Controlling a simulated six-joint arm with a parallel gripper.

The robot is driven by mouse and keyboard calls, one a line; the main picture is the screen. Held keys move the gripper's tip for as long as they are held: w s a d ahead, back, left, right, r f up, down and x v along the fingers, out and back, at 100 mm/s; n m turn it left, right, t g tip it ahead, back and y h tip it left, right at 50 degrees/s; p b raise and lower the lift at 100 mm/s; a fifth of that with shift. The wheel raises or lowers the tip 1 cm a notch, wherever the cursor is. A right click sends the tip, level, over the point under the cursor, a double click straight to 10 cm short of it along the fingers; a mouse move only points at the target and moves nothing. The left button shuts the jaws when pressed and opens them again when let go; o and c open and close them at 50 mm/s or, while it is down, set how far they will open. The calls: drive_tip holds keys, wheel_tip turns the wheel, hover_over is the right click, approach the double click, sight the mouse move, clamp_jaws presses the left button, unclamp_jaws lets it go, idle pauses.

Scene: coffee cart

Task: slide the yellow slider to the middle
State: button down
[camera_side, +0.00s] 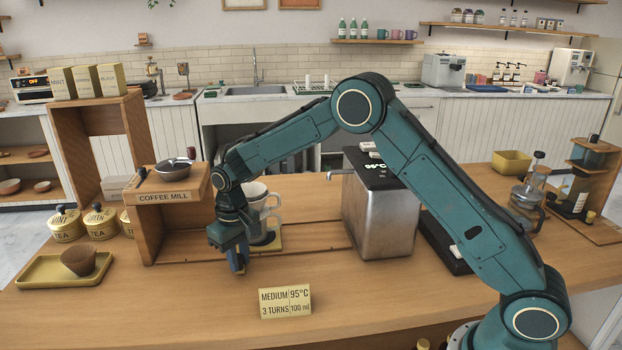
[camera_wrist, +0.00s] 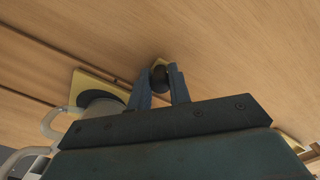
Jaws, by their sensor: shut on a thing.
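My gripper (camera_side: 238,268) points down at the table in front of the coffee mill stand. In the wrist view its two blue fingers (camera_wrist: 163,88) are shut on a dark round knob. A small yellow piece, which looks like the yellow slider (camera_wrist: 157,62), shows just beyond the knob at the fingertips. My gripper hides this piece in the side view. A larger yellow plate (camera_side: 276,247) with a black disc lies to the right of the gripper, by a long wooden rail. The plate also shows in the wrist view (camera_wrist: 82,77), left of the fingers.
The coffee mill stand (camera_side: 163,195) is close on the left, and a metal boiler (camera_side: 376,220) is to the right. A sign card (camera_side: 285,302) stands in front.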

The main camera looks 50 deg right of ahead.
drive_tip(key=shift+w, duration=0.1)
drive_tip(key=c, duration=1.3)
unclamp_jaws()
drive_tip(key=shift+r, duration=0.15)
wheel_tip(320, 180, up, 14)
drive_tip(key=shift+f, duration=0.2)
drive_tip(key=shift+r, duration=0.1)
